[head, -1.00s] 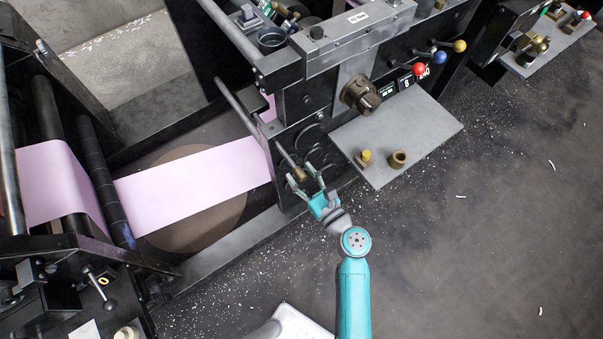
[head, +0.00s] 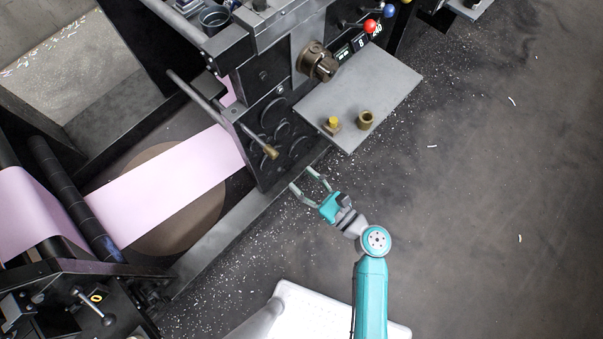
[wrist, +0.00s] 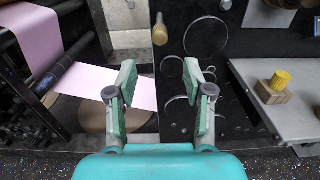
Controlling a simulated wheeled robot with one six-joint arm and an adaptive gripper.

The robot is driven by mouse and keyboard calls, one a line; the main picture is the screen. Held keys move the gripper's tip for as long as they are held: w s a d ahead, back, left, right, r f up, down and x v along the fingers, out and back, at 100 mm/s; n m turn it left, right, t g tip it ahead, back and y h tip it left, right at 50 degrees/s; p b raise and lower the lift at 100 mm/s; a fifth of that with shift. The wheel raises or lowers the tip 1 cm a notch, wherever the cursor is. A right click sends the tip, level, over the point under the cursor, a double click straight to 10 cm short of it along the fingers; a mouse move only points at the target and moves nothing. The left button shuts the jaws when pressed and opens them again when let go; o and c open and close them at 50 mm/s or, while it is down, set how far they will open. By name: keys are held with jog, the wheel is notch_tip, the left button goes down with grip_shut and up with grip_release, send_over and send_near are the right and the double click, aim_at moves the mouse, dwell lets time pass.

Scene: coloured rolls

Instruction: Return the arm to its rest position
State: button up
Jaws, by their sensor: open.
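My gripper (head: 306,181) is open and empty in the head view, its fingers pointing up and left toward the lower front of the black machine (head: 262,168). My teal arm reaches up from the bottom of that view. In the wrist view my gripper (wrist: 158,95) shows its two green-padded fingers spread apart, with nothing between them. Beyond the fingers is the machine's dark panel (wrist: 178,62) with round discs. A rod with a brass tip (head: 270,152) sticks out of the panel, apart from the fingers; the brass tip also shows in the wrist view (wrist: 160,32).
A pink web (head: 165,187) runs between the machine and a roller (head: 75,200) at left. A grey shelf (head: 390,85) juts out at right, bearing a yellow-topped part (head: 333,124) and a brass bushing (head: 365,120). Speckled floor (head: 480,200) at right is mostly clear.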

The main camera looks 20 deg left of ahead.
dwell(0.4)
jog(key=s+d+f+n+t+h, duration=0.2)
jog(key=s+d+f+n+h, duration=0.25)
jog(key=d, duration=0.45)
jog(key=s+d+f+n+t+h, duration=0.2)
jog(key=s+d+n+h, duration=0.1)
jog(key=s+d+h, duration=0.5)
jog(key=s+d+r+n+t+h, duration=0.2)
jog(key=s+d+r+n, duration=0.3)
jog(key=r+n, duration=0.2)
jog(key=s+d+r+n+t+h, duration=0.1)
jog(key=s+d+r+n, duration=0.5)
jog(key=r, duration=0.6)
jog(key=shift+n+t+h, duration=0.4)
jog(key=shift+n+h, duration=0.15)
jog(key=shift+n, duration=0.5)
